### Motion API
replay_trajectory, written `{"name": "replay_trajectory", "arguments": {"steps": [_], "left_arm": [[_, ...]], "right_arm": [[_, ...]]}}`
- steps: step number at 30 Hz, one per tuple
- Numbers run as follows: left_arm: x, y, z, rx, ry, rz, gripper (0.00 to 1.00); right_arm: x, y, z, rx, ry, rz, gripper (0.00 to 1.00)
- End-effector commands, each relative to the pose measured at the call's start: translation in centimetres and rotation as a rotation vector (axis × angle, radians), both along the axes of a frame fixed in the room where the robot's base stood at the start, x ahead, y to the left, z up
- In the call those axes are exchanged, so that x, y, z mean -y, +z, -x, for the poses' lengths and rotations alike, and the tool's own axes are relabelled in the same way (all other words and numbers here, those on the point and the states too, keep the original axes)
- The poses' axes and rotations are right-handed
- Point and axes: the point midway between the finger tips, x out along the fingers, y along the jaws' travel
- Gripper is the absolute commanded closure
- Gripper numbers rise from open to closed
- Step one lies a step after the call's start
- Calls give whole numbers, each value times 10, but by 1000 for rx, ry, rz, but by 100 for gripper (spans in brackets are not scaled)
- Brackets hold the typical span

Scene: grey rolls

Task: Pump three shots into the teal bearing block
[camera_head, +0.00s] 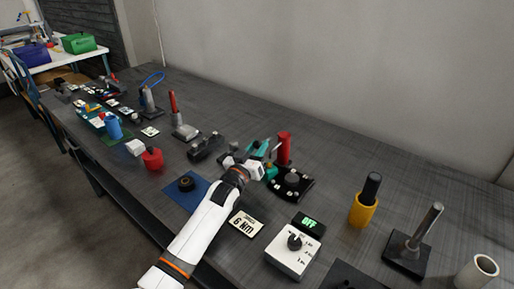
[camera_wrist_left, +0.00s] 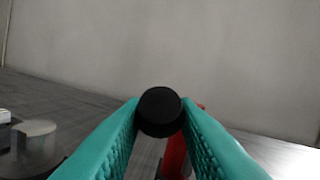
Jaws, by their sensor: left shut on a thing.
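My left gripper (camera_head: 262,158) reaches in from the left over the middle of the bench. In the left wrist view its teal fingers (camera_wrist_left: 160,125) are closed on a round black end piece (camera_wrist_left: 160,111), which looks like the end of the pump's handle. A red upright cylinder (camera_head: 284,147) stands just beyond the gripper; its red side also shows behind the fingers in the wrist view (camera_wrist_left: 175,155). A thin grey rod (camera_head: 275,148) shows beside it. Teal shows low by the gripper (camera_head: 271,172), but I cannot tell whether it is the bearing block or a finger. My right gripper is out of view.
A black base with several round pieces (camera_head: 292,184) lies right of the gripper. A yellow cup with a black handle (camera_head: 363,210) stands right. Several small items crowd the left.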

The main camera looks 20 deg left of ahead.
Motion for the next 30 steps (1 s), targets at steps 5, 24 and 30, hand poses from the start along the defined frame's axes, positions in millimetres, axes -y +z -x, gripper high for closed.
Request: {"name": "replay_trajectory", "arguments": {"steps": [5, 24, 30], "left_arm": [[0, -11, 0, -26, 1, -3, 100], [0, -6, 0, -15, 2, -2, 54], [-2, -7, 8, -13, 2, -2, 54]], "right_arm": [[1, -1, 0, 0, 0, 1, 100], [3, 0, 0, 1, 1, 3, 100], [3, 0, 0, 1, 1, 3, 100]]}}
